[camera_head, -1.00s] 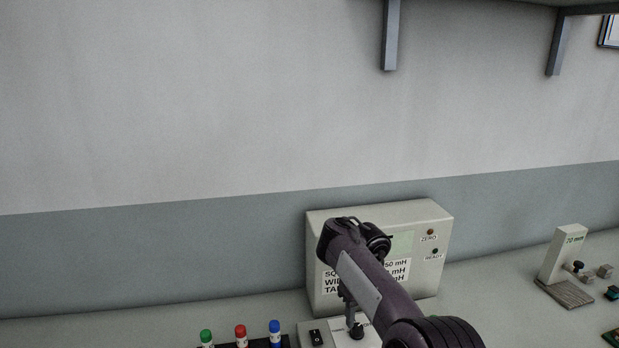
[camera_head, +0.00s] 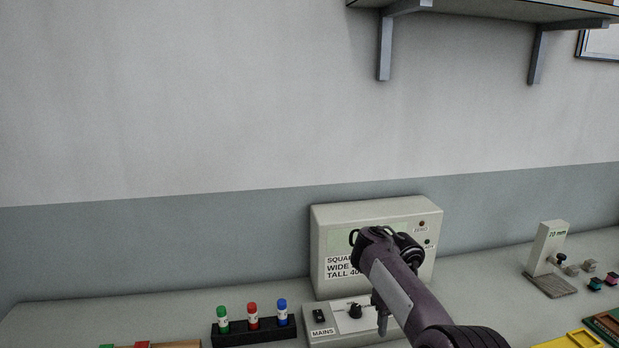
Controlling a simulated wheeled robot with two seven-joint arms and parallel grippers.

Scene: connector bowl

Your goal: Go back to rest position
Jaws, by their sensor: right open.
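My right arm comes in from the bottom right, in front of the grey meter box (camera_head: 330,225). My right gripper (camera_head: 382,318) points down at the end of that arm, over the right part of the control panel marked MAINS (camera_head: 330,333). It is open, its fingers are small and partly hidden by the wrist, and I see nothing held in it. The arm covers part of the box's label and screen. My left gripper is not in view.
A black rack (camera_head: 255,335) with green, red and blue capped bottles stands left of the panel. A 20 mm gauge block (camera_head: 550,245) stands at the right. A yellow tray (camera_head: 570,341) lies at the lower right. A shelf (camera_head: 490,12) on brackets overhangs above.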

